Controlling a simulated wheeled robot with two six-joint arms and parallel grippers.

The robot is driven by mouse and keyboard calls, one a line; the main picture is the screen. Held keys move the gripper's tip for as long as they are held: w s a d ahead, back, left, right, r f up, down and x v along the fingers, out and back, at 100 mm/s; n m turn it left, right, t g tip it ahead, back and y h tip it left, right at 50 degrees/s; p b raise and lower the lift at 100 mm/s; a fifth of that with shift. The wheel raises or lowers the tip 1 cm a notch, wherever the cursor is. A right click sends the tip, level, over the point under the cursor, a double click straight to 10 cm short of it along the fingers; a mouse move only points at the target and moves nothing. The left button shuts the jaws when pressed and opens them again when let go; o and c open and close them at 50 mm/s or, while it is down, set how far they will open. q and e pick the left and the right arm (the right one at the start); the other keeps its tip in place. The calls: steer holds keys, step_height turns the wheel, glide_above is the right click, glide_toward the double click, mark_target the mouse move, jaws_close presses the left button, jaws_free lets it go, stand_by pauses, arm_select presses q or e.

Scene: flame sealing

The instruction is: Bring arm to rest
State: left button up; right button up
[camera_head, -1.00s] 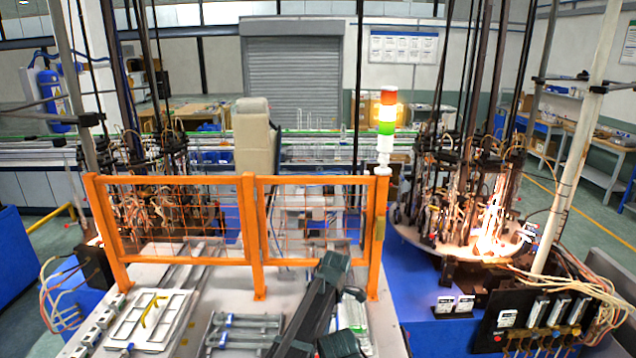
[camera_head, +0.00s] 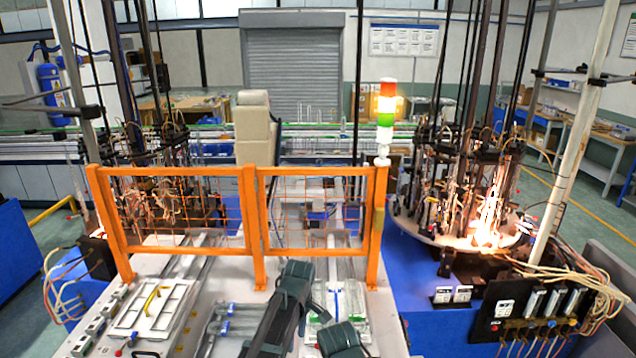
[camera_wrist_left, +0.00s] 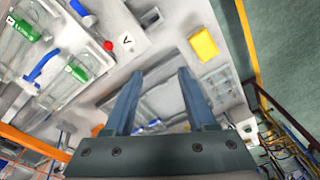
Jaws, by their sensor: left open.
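My left arm rises from the bottom middle of the head view, bends at a dark joint, and turns down to a dark wrist part at the bottom edge; its fingertips cannot be made out there. In the left wrist view my left gripper (camera_wrist_left: 160,76) is open, with its two blue-grey fingers apart and nothing between them. Beyond the fingers lies a pale work surface (camera_wrist_left: 160,52) with a yellow block (camera_wrist_left: 204,44) to the right of the fingertips. My right gripper is in neither view.
An orange mesh fence (camera_head: 252,225) stands just behind the arm. A white tray with a yellow handle (camera_head: 152,307) lies at the left. A lit signal tower (camera_head: 387,105) and a glowing flame carousel (camera_head: 487,225) stand to the right.

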arm_select(q)
steer(key=s+a+m, duration=1.1)
steer(key=s+m, duration=0.1)
steer(key=s, duration=0.2)
steer(key=s+d+f+m+b, duration=0.2)
steer(key=d+f+b, duration=0.3)
steer(key=f+b, duration=0.6)
steer(key=s+d+f+m+b, duration=0.1)
steer(key=s+d+f+b, duration=0.2)
steer(key=d+f+b, duration=0.3)
step_height(320, 180, down, 6)
steer(key=b, duration=0.5)
steer(key=shift+s+r+m+b, duration=0.15)
steer(key=shift+s+m+b, duration=0.15)
steer(key=shift+m+b, duration=0.1)
